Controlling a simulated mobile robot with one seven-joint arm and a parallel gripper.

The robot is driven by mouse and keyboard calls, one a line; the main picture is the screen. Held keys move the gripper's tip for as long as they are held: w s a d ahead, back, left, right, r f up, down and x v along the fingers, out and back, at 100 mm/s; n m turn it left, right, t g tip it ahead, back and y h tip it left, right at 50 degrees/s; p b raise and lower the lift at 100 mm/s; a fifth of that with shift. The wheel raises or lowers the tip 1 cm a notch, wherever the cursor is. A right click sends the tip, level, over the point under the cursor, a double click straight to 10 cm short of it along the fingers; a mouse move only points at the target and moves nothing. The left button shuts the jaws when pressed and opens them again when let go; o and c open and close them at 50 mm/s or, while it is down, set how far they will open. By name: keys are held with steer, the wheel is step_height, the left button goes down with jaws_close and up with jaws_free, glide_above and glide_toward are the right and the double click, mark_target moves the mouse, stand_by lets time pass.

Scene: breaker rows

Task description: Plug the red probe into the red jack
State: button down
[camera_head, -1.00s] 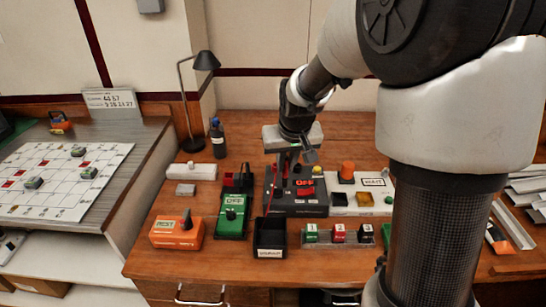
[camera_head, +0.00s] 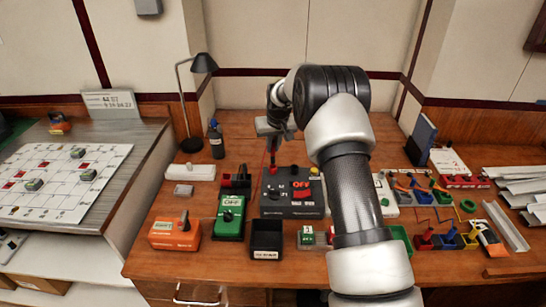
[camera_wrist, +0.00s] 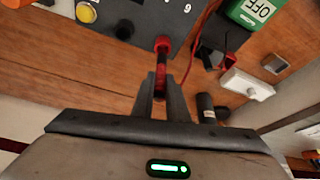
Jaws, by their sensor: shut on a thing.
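My gripper (camera_head: 274,146) is above the back left part of the dark grey panel box (camera_head: 292,208), which has a red OFF label. It is shut on the red probe (camera_wrist: 162,46), which shows between and beyond the fingertips (camera_wrist: 160,88) in the wrist view. In the head view the probe (camera_head: 273,168) hangs below the gripper, close to the panel's back left part. A thin red cable runs from it. I cannot tell which spot is the red jack, or whether the probe touches the panel.
A black holder (camera_head: 236,180) and a green OFF box (camera_head: 230,217) stand left of the panel. An orange box (camera_head: 175,232) and a black bin (camera_head: 267,240) are in front. A bottle (camera_head: 216,138) and a lamp (camera_head: 203,63) stand behind.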

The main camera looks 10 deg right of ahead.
mark_target(273, 152)
steer(key=shift+f, duration=1.95)
steer(key=shift+f+b, duration=0.3)
steer(key=shift+f, duration=0.05)
steer(key=c, duration=1.7)
jaws_free()
steer(key=shift+r, duration=0.1)
steer(key=shift+c, duration=0.2)
steer(key=shift+r, duration=0.1)
